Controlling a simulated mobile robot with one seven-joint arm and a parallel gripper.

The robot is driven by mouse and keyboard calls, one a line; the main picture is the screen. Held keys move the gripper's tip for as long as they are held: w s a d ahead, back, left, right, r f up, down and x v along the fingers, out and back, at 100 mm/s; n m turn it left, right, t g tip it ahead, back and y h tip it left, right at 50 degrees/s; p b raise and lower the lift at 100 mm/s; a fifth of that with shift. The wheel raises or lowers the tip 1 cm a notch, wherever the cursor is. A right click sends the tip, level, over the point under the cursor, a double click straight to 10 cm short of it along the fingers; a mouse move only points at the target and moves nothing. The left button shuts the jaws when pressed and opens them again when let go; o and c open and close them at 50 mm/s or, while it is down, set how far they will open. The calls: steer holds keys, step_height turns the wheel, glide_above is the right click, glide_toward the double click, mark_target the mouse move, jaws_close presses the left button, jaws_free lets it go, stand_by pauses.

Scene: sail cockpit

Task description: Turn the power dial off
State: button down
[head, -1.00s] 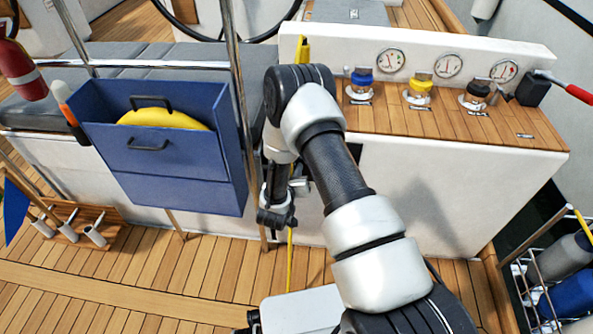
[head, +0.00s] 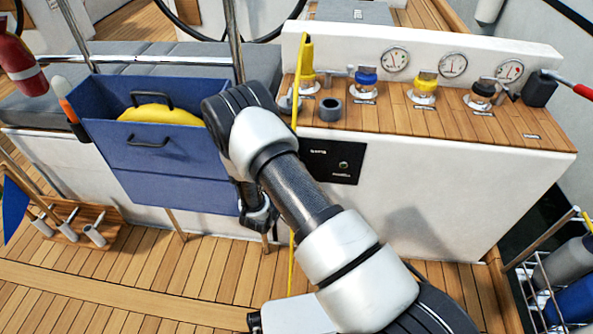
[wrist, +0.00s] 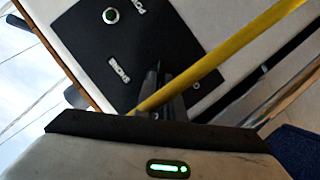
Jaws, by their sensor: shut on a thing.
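The black power panel (head: 349,157) is on the white console's front face, with a small green light; my arm covers its lower left in the head view. The panel (wrist: 83,40) also shows in the wrist view, upside down, with white lettering. My gripper (wrist: 165,82) is shut, its dark fingertips reaching to the panel below the upper label. The power dial is hidden behind the fingers; the jaws appear shut on it.
A blue box (head: 170,150) hangs left of my arm. A bottle rack (head: 532,268) is at the right.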

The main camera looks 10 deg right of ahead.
steer(key=c, duration=1.8)
jaws_free()
steer(key=shift+c, duration=0.2)
steer(key=shift+s, duration=0.1)
steer(key=p+v, duration=0.3)
steer(key=v, duration=1.4)
steer(key=shift+a+p, duration=0.15)
steer(key=shift+p, duration=0.15)
steer(key=shift+s, duration=0.15)
